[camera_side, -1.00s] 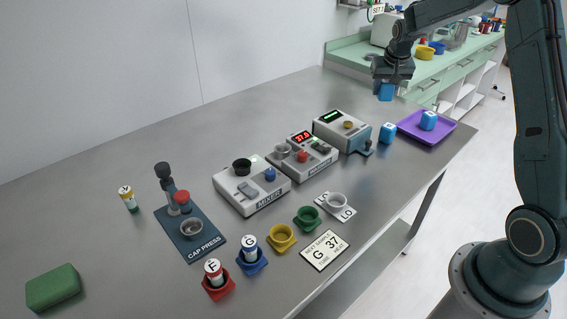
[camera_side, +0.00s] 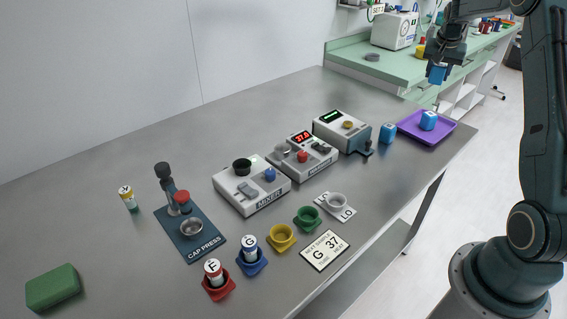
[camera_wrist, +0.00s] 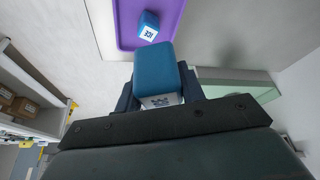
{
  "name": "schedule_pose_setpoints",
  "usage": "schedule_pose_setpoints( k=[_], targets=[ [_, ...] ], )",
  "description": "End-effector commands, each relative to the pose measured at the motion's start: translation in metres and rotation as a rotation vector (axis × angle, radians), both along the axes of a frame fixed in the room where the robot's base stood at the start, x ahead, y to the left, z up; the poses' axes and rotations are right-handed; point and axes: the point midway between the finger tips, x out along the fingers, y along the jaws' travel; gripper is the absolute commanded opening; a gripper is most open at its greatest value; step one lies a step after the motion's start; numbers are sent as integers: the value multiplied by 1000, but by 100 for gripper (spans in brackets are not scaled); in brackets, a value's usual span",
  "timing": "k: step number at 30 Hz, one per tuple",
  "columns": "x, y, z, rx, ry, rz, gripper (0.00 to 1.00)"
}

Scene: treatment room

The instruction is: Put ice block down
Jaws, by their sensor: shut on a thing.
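My gripper (camera_side: 440,67) is shut on a blue ice block (camera_side: 437,75) and holds it in the air, above and behind the purple tray (camera_side: 450,138) in the side view. In the wrist view the held block (camera_wrist: 155,68) sits between the fingers, with the tray (camera_wrist: 128,30) beyond it. A third blue block (camera_side: 387,133) stands on the table just left of the tray.
The grey device with a green display (camera_side: 341,130) stands left of the blocks. A mixer (camera_side: 251,186), a cap press (camera_side: 190,232) and coloured holders are further left. A green counter (camera_side: 400,66) is behind. The tray has bare room around its block.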

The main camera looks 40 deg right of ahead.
Motion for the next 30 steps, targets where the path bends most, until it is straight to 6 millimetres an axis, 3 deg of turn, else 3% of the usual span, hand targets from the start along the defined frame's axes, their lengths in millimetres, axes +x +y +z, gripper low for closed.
schedule_pose_setpoints(
  k=[5, 21, 30],
  targets=[
    [0, 1, -24, 3, 3, 1, 15],
    [0, 1, -125, 4, 2, 1, 15],
    [0, 0, -152, 0, 0, 1, 15]
  ],
)
